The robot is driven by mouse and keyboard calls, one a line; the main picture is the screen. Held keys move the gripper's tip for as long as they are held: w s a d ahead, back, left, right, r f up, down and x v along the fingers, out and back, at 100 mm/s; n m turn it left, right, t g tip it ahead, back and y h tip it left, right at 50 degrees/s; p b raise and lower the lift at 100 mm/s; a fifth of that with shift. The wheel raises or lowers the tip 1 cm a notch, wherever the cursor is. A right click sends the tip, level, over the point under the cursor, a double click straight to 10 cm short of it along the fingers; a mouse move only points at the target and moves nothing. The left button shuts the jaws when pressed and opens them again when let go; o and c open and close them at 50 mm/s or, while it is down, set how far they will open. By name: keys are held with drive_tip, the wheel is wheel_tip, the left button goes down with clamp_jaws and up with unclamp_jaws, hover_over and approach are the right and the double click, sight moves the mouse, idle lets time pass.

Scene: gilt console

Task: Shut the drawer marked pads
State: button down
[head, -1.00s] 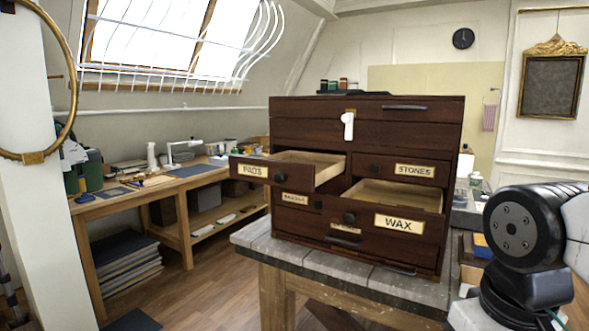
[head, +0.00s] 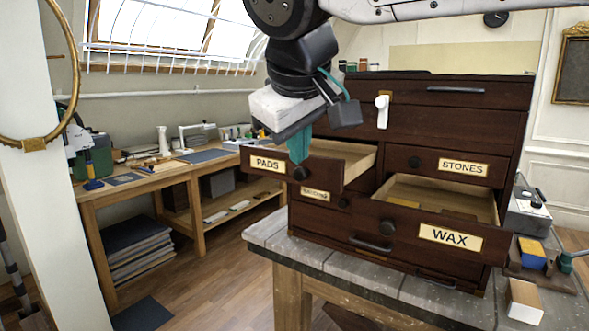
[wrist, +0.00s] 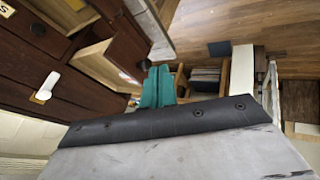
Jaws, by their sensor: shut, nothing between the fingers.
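The drawer marked PADS (head: 268,164) stands pulled out at the upper left of a dark wooden chest (head: 450,120). Its front has a round dark knob (head: 300,173), and its pale inside shows. It also shows in the wrist view as a pale open box (wrist: 97,64). My gripper (head: 299,148) is shut and empty, pointing down. Its teal fingertips overlap the top of the PADS front, just above the knob. In the wrist view the fingertips (wrist: 156,86) are close to that drawer's front end; I cannot tell whether they touch it.
The WAX drawer (head: 449,237) also stands open, lower right. The STONES drawer (head: 463,167) is shut. A white handle (head: 382,111) hangs on the chest's upper part. The chest stands on a grey plank table (head: 290,252). A wooden workbench (head: 165,178) runs along the left, with open floor between.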

drive_tip(key=shift+n+t, duration=0.3)
drive_tip(key=w+f, duration=0.2)
drive_tip(key=w, duration=0.1)
drive_tip(key=w+f, duration=0.2)
drive_tip(key=w, duration=0.1)
drive_tip(key=w+f, duration=0.2)
drive_tip(key=w, duration=0.1)
drive_tip(key=shift+w+a+f, duration=0.1)
